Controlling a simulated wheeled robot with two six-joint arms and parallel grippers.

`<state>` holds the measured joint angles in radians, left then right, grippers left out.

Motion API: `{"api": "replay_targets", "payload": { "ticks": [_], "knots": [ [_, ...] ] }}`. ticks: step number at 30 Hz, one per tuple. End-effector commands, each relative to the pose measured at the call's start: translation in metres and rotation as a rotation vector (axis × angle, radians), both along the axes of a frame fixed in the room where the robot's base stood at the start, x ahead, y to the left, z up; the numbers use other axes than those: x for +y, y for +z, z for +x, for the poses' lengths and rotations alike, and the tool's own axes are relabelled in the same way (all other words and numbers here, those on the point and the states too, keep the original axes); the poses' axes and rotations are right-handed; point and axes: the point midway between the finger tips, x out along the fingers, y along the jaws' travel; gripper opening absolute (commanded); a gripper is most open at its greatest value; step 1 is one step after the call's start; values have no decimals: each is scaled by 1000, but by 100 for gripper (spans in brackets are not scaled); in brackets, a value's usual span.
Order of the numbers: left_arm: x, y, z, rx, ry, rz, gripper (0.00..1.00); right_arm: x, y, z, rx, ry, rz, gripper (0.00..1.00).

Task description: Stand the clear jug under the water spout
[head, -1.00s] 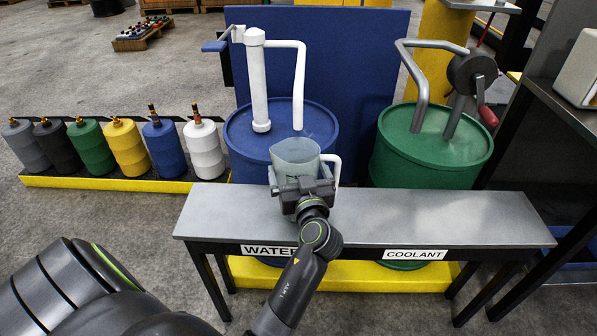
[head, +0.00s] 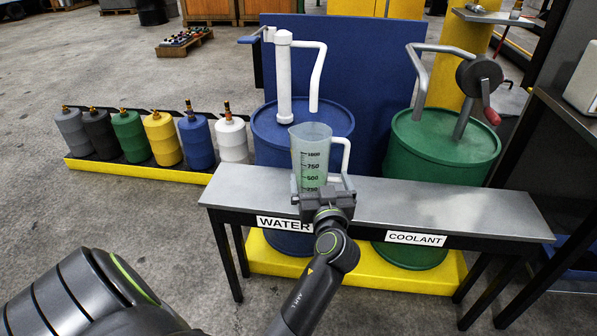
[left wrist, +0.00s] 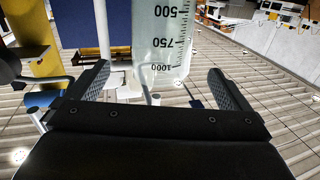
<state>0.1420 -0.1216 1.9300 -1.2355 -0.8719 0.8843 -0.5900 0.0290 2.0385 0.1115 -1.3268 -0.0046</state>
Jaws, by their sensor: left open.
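My left gripper (head: 323,190) is open at the near side of the jug, low down, hiding the jug's base. In the left wrist view, the open fingers (left wrist: 158,82) lie apart on either side of the lower picture. The jug (left wrist: 160,38) is ahead, and I see no finger touching it. My right gripper is not in view.
The bench (head: 440,203) has WATER and COOLANT labels and is bare to the right. Behind it stand a blue drum (head: 270,140) and a green drum (head: 440,150) with a crank pump (head: 478,78). Several coloured canisters (head: 160,138) stand at left.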

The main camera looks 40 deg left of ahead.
Motion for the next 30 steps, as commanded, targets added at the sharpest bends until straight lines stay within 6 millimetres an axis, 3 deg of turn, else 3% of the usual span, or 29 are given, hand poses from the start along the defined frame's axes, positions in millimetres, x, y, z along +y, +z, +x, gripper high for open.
{"api": "replay_targets", "payload": {
  "ticks": [4,6,8,11,15,17,21,24,27,30],
  "knots": [
    [0,-1,0,4,-1,-1,100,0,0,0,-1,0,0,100],
    [3,-11,-4,33,0,-12,100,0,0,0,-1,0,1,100],
    [6,-30,-12,85,-3,-33,100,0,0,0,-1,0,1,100],
    [13,-79,-35,234,-17,-96,100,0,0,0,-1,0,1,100],
    [16,-167,-93,522,-73,-217,100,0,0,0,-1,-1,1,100],
    [13,-200,-123,646,-109,-275,100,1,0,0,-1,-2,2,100],
    [-4,-264,-201,918,-226,-412,100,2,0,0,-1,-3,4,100],
    [-21,-294,-255,1077,-326,-508,100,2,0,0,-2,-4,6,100],
    [-37,-309,-298,1188,-419,-588,100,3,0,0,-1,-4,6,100],
    [-49,-316,-326,1251,-490,-643,100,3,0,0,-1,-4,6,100]
  ]
}}
